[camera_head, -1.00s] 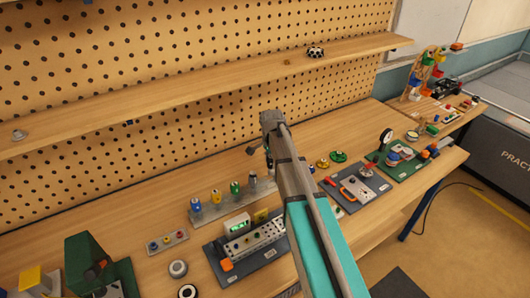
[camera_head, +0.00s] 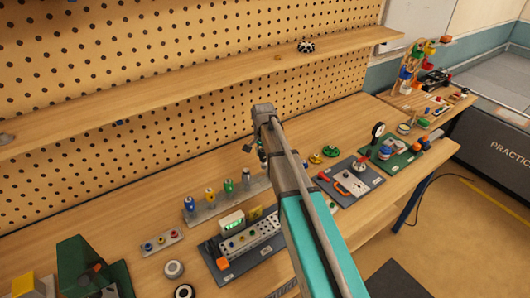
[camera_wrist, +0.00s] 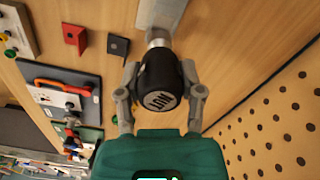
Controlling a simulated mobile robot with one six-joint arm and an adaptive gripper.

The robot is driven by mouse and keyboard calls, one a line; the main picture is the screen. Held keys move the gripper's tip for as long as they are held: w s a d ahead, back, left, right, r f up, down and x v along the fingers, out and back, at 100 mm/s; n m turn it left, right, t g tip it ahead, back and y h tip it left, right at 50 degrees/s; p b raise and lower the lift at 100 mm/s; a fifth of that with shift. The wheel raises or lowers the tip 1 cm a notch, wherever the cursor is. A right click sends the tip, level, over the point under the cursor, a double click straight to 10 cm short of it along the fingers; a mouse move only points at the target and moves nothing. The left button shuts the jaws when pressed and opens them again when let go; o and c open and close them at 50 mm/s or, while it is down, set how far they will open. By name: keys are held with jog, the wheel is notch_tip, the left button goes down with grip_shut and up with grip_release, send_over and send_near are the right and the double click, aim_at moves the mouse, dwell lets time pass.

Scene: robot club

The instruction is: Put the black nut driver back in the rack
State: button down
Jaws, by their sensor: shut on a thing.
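My gripper (camera_wrist: 160,92) is shut on the black nut driver (camera_wrist: 160,75), its two fingers on either side of the dark handle. The driver's metal shaft (camera_wrist: 157,38) points away from the wrist, toward the end of a grey strip (camera_wrist: 162,10) that looks like the rack. I cannot tell whether the shaft is in a hole or above it. My arm hides the rack's right end and the held driver.
A dark board with a green display (camera_head: 232,222) sits in front of the rack. Another board with a red handle (camera_head: 350,183) lies to the right. The pegboard (camera_head: 180,50) and shelf (camera_head: 200,95) are behind. A red holder (camera_wrist: 75,38) shows in the wrist view.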

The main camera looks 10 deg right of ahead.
aim_at(263, 163)
jog(key=shift+w+r+n, duration=0.1)
jog(key=shift+w+n, duration=0.15)
jog(key=shift+n, duration=0.6)
jog(key=shift+w+n, duration=0.25)
jog(key=shift+n, duration=0.6)
jog(key=shift+f+b, duration=2.55)
jog(key=shift+f, duration=0.05)
jog(key=shift+n, duration=0.3)
jog(key=shift+s+f, duration=0.15)
jog(key=shift+f+b, duration=1.2)
jog(key=shift+b, duration=0.1)
dwell(2.0)
